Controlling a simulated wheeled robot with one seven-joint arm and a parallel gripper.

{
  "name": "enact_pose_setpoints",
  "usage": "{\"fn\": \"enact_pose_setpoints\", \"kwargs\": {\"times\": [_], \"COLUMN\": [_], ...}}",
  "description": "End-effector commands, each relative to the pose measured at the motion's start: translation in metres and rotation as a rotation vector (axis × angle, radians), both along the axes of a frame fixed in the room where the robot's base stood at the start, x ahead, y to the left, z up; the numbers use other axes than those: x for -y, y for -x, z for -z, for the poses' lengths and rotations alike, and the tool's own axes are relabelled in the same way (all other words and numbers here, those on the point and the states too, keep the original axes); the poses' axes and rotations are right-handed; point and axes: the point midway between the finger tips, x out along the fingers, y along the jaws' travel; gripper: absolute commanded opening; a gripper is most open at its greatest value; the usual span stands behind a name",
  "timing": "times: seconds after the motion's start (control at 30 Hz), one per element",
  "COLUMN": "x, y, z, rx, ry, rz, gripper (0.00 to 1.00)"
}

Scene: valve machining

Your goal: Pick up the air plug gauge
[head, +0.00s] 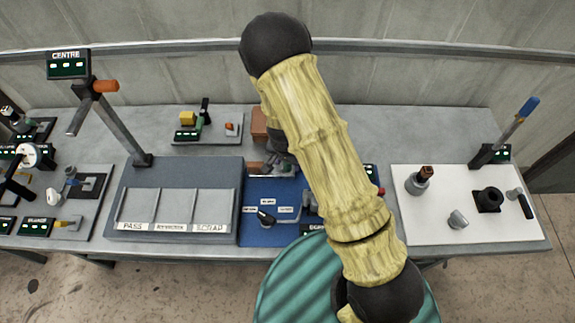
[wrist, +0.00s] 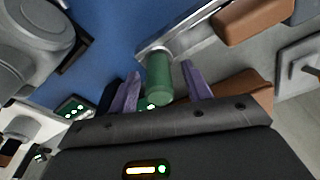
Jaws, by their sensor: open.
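A green cylinder with a bright metal collar, which looks like the handle of the air plug gauge (wrist: 159,80), shows in the wrist view. Its metal end meets a grey metal bar or rest above the blue mat. My gripper (wrist: 161,70) is open, with one purple finger on each side of the green handle. Gaps show between the handle and both fingers, so it is not clamped. In the head view my gripper (head: 270,167) is at the back of the blue mat (head: 257,231), partly hidden by my arm. The gauge is not clear there.
A grey tray (head: 180,170) with PASS and SCRAP bins lies left of the mat. A white board (head: 440,225) with several parts lies right. In the wrist view, a brown block (wrist: 250,20) is near the right finger and a large grey round part (wrist: 38,30) is upper left.

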Motion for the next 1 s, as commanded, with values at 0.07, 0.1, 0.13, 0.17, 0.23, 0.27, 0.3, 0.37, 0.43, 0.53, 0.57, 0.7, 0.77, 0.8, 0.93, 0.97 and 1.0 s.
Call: {"fn": "enact_pose_setpoints", "kwargs": {"times": [0.07,0.1,0.13,0.17,0.23,0.27,0.3,0.37,0.43,0.53,0.57,0.7,0.77,0.8,0.93,0.97,1.0], "x": [0.0,0.0,0.0,0.0,0.0,0.0,0.0,0.0,0.0,0.0,0.0,0.0,0.0,0.0,-0.001,-0.001,-0.001], "y": [0.0,0.0,0.0,0.0,0.0,0.0,0.0,0.0,0.0,0.0,0.0,0.0,0.0,-0.001,-0.001,-0.001,-0.001], "z": [0.0,0.0,0.0,0.0,0.0,0.0,0.0,0.0,0.0,0.0,0.0,-0.001,-0.003,-0.005,-0.017,-0.022,-0.028], "rx": [0.0,0.0,0.0,0.0,0.0,0.0,0.0,0.0,0.0,0.0,0.0,0.0,0.001,0.001,0.003,0.005,0.005], "ry": [0.0,0.0,0.0,0.0,0.0,0.0,0.0,0.0,0.0,0.0,0.0,0.0,0.0,0.0,0.0,-0.001,-0.001], "rz": [0.0,0.0,0.0,0.0,0.0,0.0,0.0,0.0,0.0,0.0,0.0,0.0,0.0,0.0,-0.003,-0.002,-0.002], "gripper": [0.49,0.49,0.49,0.49,0.41,0.35,0.27,0.16,0.02,0.0,0.0,0.0,0.0,0.0,0.0,0.0,0.0]}}
